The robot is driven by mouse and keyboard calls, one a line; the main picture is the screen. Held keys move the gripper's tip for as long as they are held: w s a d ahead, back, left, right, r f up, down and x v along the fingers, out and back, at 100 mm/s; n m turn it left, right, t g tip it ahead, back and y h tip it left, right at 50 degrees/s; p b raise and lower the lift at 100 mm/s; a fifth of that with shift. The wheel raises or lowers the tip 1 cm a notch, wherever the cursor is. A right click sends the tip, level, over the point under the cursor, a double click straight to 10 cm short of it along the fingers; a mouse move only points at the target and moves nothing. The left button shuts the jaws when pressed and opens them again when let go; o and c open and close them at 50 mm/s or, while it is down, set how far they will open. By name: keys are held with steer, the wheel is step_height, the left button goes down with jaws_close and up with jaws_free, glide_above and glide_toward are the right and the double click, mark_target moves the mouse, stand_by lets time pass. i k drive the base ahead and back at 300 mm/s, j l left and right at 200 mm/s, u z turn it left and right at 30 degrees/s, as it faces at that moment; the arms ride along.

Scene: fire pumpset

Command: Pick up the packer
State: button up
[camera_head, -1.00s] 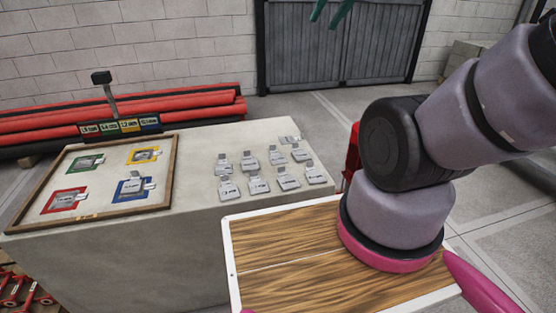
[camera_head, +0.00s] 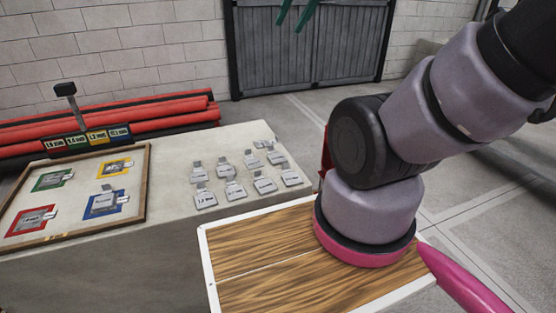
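Several flat grey metal plates with tabs and printed labels, which look like packers, lie in loose rows on the right part of the pale table (camera_head: 172,212). One near plate (camera_head: 205,199) carries a label I cannot read surely. Others include a near-right plate (camera_head: 264,185) and a rear plate (camera_head: 224,163). I cannot tell which is the task's packer. Two dark green prongs at the top edge look like the fingertips of my gripper (camera_head: 296,13). They are spread apart, with nothing visible between them, high and well clear of the plates. The gripper's body is out of view.
A wooden-framed board (camera_head: 146,185) on the table's left holds plates on red, green, yellow and blue patches. Behind it stand a labelled sign post (camera_head: 86,142) and red pipes (camera_head: 160,110). My arm and wood-topped deck fill the right foreground.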

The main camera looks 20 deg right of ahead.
mark_target(225, 169)
steer(key=u, duration=1.45)
steer(key=z, duration=1.3)
steer(key=i+j+z, duration=0.1)
steer(key=i, duration=0.3)
steer(key=i+j, duration=0.2)
steer(key=i, duration=0.15)
steer(key=z, duration=0.05)
